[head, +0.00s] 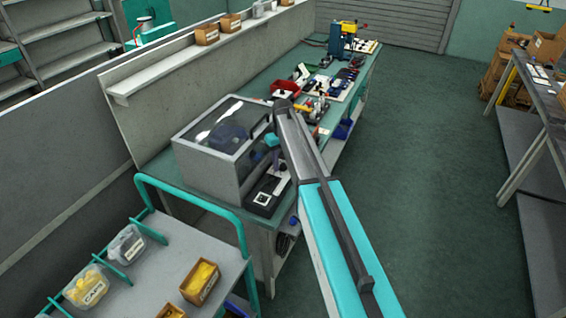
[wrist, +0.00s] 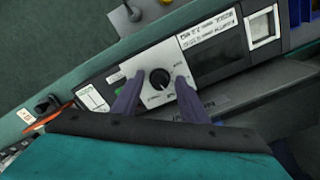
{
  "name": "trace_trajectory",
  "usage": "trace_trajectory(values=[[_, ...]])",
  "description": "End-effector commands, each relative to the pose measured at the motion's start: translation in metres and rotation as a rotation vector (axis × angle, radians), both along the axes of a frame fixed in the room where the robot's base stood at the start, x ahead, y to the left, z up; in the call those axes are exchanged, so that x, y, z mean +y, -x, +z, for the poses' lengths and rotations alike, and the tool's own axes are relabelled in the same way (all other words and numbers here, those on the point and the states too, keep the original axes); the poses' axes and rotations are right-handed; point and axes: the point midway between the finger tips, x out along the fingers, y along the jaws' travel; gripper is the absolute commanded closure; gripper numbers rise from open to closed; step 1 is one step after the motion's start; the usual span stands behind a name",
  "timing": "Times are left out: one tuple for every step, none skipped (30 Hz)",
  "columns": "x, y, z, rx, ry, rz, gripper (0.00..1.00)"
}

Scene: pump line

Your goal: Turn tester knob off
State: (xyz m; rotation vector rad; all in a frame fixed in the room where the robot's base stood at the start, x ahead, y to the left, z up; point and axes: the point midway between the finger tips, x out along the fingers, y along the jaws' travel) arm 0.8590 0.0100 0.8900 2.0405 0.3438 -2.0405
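The tester (head: 268,190) is a dark box with a light panel on the bench, beside the clear-covered enclosure. In the wrist view its light panel (wrist: 135,88) carries a round black knob (wrist: 160,78) with a pale pointer mark and small printing around it. A green spot shows on the panel left of the knob. My gripper (wrist: 155,92) is open, with one dark finger on each side of the knob. I see no clear contact between the fingers and the knob. In the head view my arm hides part of the bench, and the fingers (head: 276,158) are small there.
The clear-covered enclosure (head: 222,145) stands directly left of the tester. A teal-railed cart (head: 155,262) with labelled bins is in front. A red bin (head: 285,88) and loose parts lie farther along the bench. The floor (head: 430,150) on the right is clear.

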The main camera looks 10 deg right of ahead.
Motion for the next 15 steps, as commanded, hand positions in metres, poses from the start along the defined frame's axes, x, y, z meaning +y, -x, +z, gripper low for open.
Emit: trace_trajectory(values=[[-0.0002,0.0000,0.0001,0.000,0.000,0.000,0.60],[-0.0002,0.0000,0.0002,0.000,0.000,0.000,0.60],[-0.0003,0.0000,0.0002,0.000,0.000,0.000,0.67],[-0.0004,0.0000,0.0003,0.000,0.000,0.000,0.72],[-0.0004,0.0000,0.0003,0.000,0.000,-0.001,0.77],[-0.0005,-0.0001,0.0003,0.000,0.000,-0.001,0.84],[-0.0005,0.0000,0.0003,0.000,0.000,-0.001,0.89],[-0.0005,0.0000,0.0003,0.000,0.000,-0.001,0.94],[-0.0006,0.0000,0.0004,0.000,0.000,-0.001,1.00],[-0.0006,0.0000,0.0004,0.000,0.000,-0.001,1.00],[-0.0006,0.0000,0.0004,0.000,0.000,-0.001,1.00],[-0.0007,0.0000,0.0004,0.000,0.000,0.000,1.00],[-0.0007,0.0000,0.0004,0.000,0.000,0.001,1.00],[-0.0008,-0.0001,0.0004,0.000,0.000,0.002,1.00],[-0.0008,-0.0001,0.0003,0.000,0.000,0.005,1.00]])
